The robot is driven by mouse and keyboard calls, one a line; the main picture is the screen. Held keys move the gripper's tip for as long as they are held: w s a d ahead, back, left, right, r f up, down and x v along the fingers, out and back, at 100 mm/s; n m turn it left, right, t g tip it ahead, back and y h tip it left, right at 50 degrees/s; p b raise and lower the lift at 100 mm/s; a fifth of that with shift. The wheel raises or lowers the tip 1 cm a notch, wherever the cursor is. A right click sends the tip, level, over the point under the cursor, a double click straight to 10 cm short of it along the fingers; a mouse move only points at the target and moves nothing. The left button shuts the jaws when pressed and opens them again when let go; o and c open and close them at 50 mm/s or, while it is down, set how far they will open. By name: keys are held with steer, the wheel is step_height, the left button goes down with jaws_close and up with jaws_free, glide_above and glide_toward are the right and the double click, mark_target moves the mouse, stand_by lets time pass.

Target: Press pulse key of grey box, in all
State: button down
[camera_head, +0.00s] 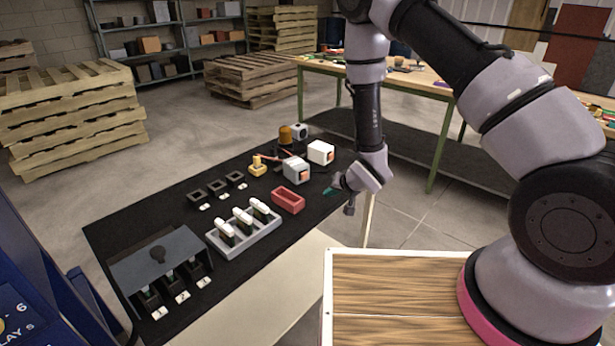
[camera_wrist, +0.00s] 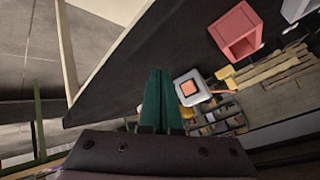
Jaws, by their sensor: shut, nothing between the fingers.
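In the head view a grey box (camera_head: 295,168) with an orange-red key (camera_head: 303,176) on its face stands on the black mat, behind a red tray. A whiter box (camera_head: 320,150) with a similar key stands just behind and to its right. My gripper (camera_head: 331,191) is to the right of the tray, apart from both boxes, its green fingertips shut and empty. In the wrist view the shut green fingers (camera_wrist: 160,92) are near a pale box (camera_wrist: 186,78) with an orange key (camera_wrist: 189,88); I cannot tell which of the two it is.
The red tray (camera_head: 288,200) shows also in the wrist view (camera_wrist: 236,32). A yellow fixture (camera_head: 257,166) and an amber dome (camera_head: 285,135) stand behind. A grey rack (camera_head: 251,238) with several white-topped pieces and a grey-hooded station (camera_head: 160,262) lie left. The mat's right end is clear.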

mark_target(306, 178)
steer(key=shift+w+a, duration=0.1)
steer(key=shift+w, duration=0.05)
steer(key=shift+w+a, duration=1.4)
steer(key=shift+w, duration=0.25)
steer(key=shift+w+a, duration=1.4)
steer(key=shift+w, duration=0.2)
steer(key=shift+w+a, duration=0.25)
steer(key=shift+w, duration=0.05)
steer(key=shift+w+a, duration=0.5)
steer(key=shift+w, duration=0.05)
stand_by(0.8)
stand_by(0.5)
steer(key=shift+s+d, duration=0.8)
steer(key=shift+s, duration=0.05)
steer(key=shift+s+d, duration=0.8)
steer(key=shift+s, duration=0.2)
steer(key=shift+s+d, duration=0.8)
steer(key=shift+s, duration=0.15)
